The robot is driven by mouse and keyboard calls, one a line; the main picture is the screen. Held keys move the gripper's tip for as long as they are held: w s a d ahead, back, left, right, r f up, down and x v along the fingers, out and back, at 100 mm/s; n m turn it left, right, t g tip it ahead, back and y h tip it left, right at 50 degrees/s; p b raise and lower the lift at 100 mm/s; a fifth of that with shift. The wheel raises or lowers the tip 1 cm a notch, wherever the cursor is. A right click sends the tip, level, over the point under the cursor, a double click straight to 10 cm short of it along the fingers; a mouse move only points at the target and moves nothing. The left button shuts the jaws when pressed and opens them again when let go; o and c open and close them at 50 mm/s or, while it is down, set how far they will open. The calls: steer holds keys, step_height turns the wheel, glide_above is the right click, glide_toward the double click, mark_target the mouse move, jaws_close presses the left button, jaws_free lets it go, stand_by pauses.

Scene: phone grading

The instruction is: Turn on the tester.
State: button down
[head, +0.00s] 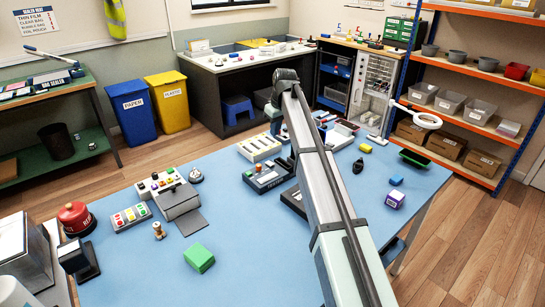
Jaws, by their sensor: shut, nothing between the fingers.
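No device has a label I can read as the tester, so I cannot tell which one it is. A dark device with pale panels (268,179) lies on the blue table, left of my arm. A grey box with a sloped plate (181,202) and a panel of coloured buttons (160,183) stand at the left. A pale board with red, green and yellow buttons (131,216) lies in front of them. My arm crosses the middle of the head view and bends down at its far end. My gripper does not show; the arm hides the table area behind it.
The blue table (240,235) also holds a green block (199,258), a large red button (75,217), a silver bell (196,175), a brass piece (159,230), a cream slotted tray (260,147) and a purple-and-white box (394,199). The table's front middle is mostly clear.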

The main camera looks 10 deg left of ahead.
glide_above(272, 164)
steer(key=x, duration=0.4)
steer(key=s+d+x, duration=0.1)
steer(key=x, duration=0.3)
steer(key=s+d+x, duration=0.1)
steer(key=x, duration=0.3)
steer(key=shift+f, duration=1)
steer(key=shift+s+d+f+t+y, duration=0.3)
steer(key=shift+s+f+t+y, duration=0.1)
steer(key=shift+f, duration=0.1)
steer(key=shift+w+a, duration=0.1)
steer(key=shift+w, duration=0.15)
steer(key=shift+w+a+r, duration=0.1)
steer(key=shift+w+a+r, duration=0.25)
steer(key=shift+w+a, duration=0.2)
